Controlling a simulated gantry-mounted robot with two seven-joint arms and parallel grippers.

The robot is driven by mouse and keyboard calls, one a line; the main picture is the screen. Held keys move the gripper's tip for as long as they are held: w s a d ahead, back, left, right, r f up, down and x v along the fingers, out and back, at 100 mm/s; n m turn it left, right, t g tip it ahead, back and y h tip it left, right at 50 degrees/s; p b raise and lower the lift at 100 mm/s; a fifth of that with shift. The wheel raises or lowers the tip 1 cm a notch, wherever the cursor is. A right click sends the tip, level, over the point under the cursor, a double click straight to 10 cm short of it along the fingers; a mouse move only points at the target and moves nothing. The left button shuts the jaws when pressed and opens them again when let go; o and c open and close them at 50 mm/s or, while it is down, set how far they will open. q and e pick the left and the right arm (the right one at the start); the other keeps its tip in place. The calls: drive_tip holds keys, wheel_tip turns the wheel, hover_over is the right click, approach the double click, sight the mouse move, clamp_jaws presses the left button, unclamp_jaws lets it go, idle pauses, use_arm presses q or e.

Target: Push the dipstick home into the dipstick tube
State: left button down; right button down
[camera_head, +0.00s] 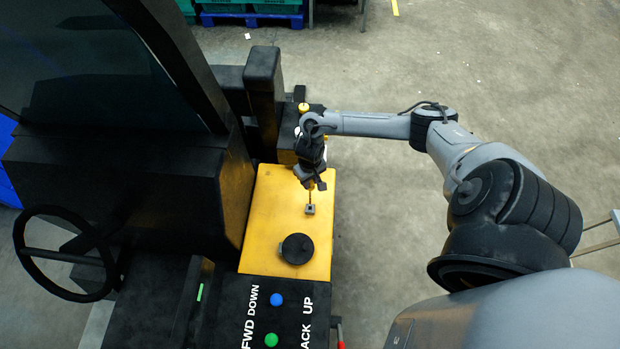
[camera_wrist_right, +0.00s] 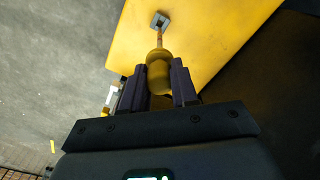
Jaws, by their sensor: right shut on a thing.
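The dipstick has a yellow handle (camera_wrist_right: 158,76) and a thin rod. My right gripper (camera_head: 313,185) is shut on the handle, which sits between its two dark fingers in the right wrist view (camera_wrist_right: 159,84). The dipstick tube (camera_head: 310,210) is a small grey square fitting on the yellow panel, and it also shows in the right wrist view (camera_wrist_right: 159,19). The rod spans from the handle to the tube's mouth, with a visible length between them. I cannot tell how deep its tip is. My left gripper is not in view.
A round black cap (camera_head: 297,249) sits on the yellow panel (camera_head: 263,225), nearer than the tube. A steering wheel (camera_head: 65,253) and a black seat block lie to the left. Blue and green buttons sit on the black console in front. Open concrete floor lies to the right.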

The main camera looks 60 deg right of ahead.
sight(310, 192)
drive_tip(key=shift+f+b, duration=0.75)
drive_tip(key=shift+f, duration=1.1)
drive_tip(key=shift+p, duration=0.5)
drive_tip(key=shift+p, duration=0.5)
idle(0.6)
drive_tip(key=shift+p, duration=0.45)
drive_tip(key=shift+f, duration=0.1)
